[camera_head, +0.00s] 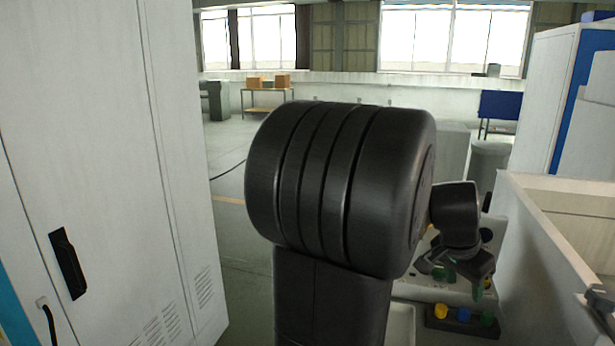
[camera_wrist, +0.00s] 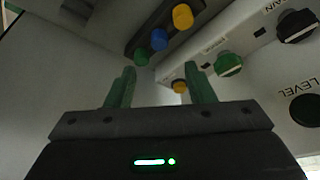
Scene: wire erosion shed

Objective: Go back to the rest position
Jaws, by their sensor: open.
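My gripper (camera_wrist: 163,88) is open and empty, its two green fingers apart in the wrist view. In the head view my gripper (camera_head: 483,284) is partly hidden behind my large black arm link, close over a pale control panel (camera_head: 425,288). In the wrist view the panel carries a green knob (camera_wrist: 228,64), a small yellow knob (camera_wrist: 179,86) and a black knob (camera_wrist: 297,26). I cannot tell whether a finger touches the panel. A dark strip beyond the fingers carries a yellow button (camera_wrist: 183,17), a blue button (camera_wrist: 159,39) and a green button (camera_wrist: 142,56).
A tall white cabinet (camera_head: 100,130) with a black handle stands close on the left. A pale-walled enclosure (camera_head: 545,235) is close on the right. Open floor (camera_head: 228,180) shows between the cabinet and my arm, with a dark cable on it. A table with boxes (camera_head: 265,97) stands far back.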

